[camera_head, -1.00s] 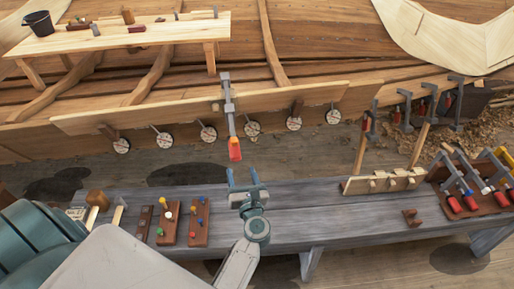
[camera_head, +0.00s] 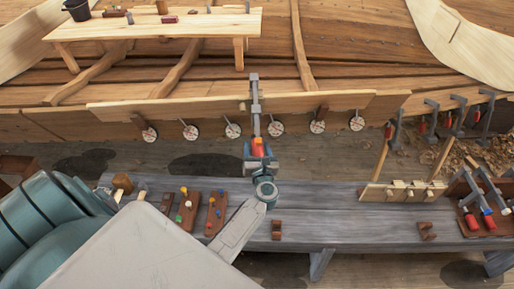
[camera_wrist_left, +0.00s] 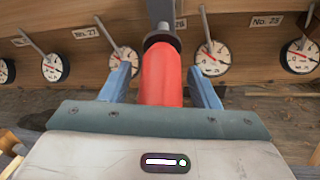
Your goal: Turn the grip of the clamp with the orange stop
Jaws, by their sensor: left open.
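A grey bar clamp (camera_head: 255,100) stands on the pale plank along the hull in the head view. Its red-orange grip (camera_head: 258,146) hangs at the lower end. In the left wrist view the grip (camera_wrist_left: 162,80) is large and central, below a dark collar. My left gripper (camera_head: 260,154) is open, with one blue finger on each side of the grip. In the left wrist view gaps show between the fingers and the grip. A tiny orange spot (camera_head: 242,106) sits beside the clamp bar; I cannot tell whether it is the stop. My right gripper is not in view.
Several round dials (camera_head: 233,130) hang along the plank on both sides of the clamp. A grey bench (camera_head: 330,215) below carries peg boards (camera_head: 188,210) at left and a rack of clamps (camera_head: 484,215) at right. More clamps (camera_head: 455,115) hang at the right.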

